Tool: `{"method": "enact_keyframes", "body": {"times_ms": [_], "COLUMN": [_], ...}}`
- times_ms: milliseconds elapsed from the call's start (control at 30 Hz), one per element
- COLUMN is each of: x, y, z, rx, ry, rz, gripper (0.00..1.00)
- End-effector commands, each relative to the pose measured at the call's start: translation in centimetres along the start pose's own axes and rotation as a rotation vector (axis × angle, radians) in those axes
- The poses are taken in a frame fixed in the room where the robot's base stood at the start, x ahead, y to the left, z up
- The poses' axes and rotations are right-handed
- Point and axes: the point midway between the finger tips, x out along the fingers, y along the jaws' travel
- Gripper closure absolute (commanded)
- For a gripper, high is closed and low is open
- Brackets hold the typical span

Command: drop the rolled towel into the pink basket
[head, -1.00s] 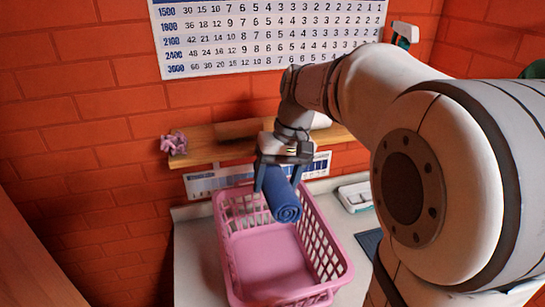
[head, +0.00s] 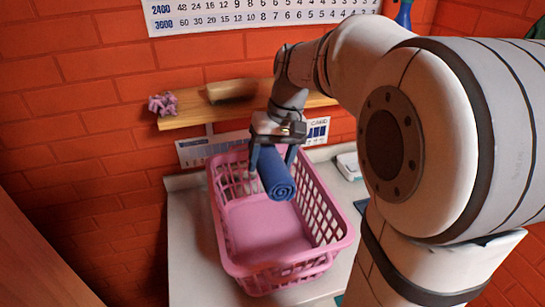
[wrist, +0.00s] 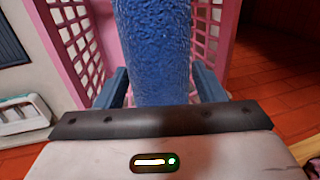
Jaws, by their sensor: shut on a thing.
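The blue rolled towel (head: 276,177) is held between the fingers of my gripper (head: 271,160), with its spiral end toward the head camera. In the wrist view the towel (wrist: 155,50) stands between the two blue-grey fingers. The pink basket (head: 343,243) sits on a white counter. In the head view the towel appears over the basket's back part, and the basket floor in front of it looks empty. Its lattice walls also show in the wrist view (wrist: 78,35) on both sides of the towel. How high the towel is above the basket floor is hard to tell.
A wooden shelf (head: 190,117) on the red brick wall holds a pink knotted thing (head: 162,103) and a brown block (head: 231,90), just behind my gripper. A white device (head: 348,166) lies right of the basket. The counter's left strip (head: 188,240) is clear.

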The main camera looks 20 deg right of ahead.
Motion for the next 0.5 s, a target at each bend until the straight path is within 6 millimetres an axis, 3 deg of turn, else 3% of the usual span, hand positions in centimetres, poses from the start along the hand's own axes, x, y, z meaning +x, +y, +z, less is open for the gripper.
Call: {"method": "enact_keyframes", "body": {"times_ms": [67, 100, 367, 500], "x": [-0.07, -0.07, -0.07, -0.07], "y": [0.00, 0.00, 0.02, 0.04], "z": [0.00, 0.00, 0.00, 0.00], "rx": [0.000, 0.000, 0.001, 0.001], "ry": [0.000, 0.000, 0.000, 0.000], "rz": [0.000, 0.000, 0.000, 0.000], "gripper": [0.61, 0.34, 0.13, 0.11]}}
